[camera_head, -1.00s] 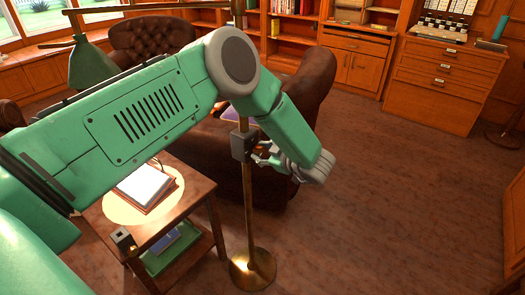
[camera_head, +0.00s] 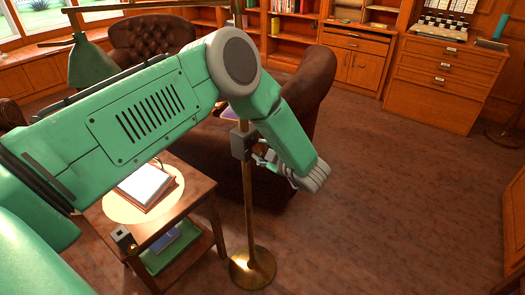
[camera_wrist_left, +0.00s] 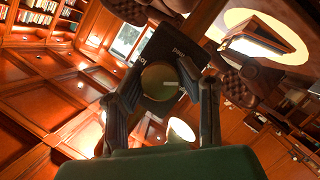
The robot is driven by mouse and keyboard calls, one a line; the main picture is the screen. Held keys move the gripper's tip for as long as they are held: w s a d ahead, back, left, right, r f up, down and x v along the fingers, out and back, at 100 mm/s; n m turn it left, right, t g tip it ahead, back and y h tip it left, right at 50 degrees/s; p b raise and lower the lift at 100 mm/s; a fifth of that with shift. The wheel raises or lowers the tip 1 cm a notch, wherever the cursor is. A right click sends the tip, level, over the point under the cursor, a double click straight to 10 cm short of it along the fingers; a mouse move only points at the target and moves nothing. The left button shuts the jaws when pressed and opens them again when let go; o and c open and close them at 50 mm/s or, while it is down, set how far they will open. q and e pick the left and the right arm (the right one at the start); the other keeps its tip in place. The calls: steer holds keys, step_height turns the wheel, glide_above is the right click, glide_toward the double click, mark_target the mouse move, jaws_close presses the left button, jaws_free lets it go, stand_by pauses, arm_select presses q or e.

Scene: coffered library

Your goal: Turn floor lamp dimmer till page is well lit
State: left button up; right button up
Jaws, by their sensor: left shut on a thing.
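A brass floor lamp pole (camera_head: 248,205) stands right of the side table, with a dark dimmer box (camera_head: 240,147) partway up. The box (camera_wrist_left: 163,45) fills the middle of the left wrist view, with small white lettering and a round knob (camera_wrist_left: 158,84) bearing a pale mark. My left gripper (camera_head: 263,157) is at the box, its fingers on either side of the knob and shut on it. An open book (camera_head: 146,187) with pale pages lies on the table in a round pool of light. My right gripper is not in view.
The side table (camera_head: 199,189) has a lower shelf with a green tray (camera_head: 160,262). A brown leather armchair (camera_head: 308,95) stands close behind the lamp. A green lampshade (camera_head: 90,64) shows at left. Open floor (camera_head: 400,200) lies to the right.

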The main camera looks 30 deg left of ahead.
arm_select(q)
steer(key=shift+a+r, duration=0.1)
steer(key=o, duration=1.1)
steer(key=shift+o, duration=0.2)
steer(key=v, duration=1.2)
steer(key=shift+w, duration=0.1)
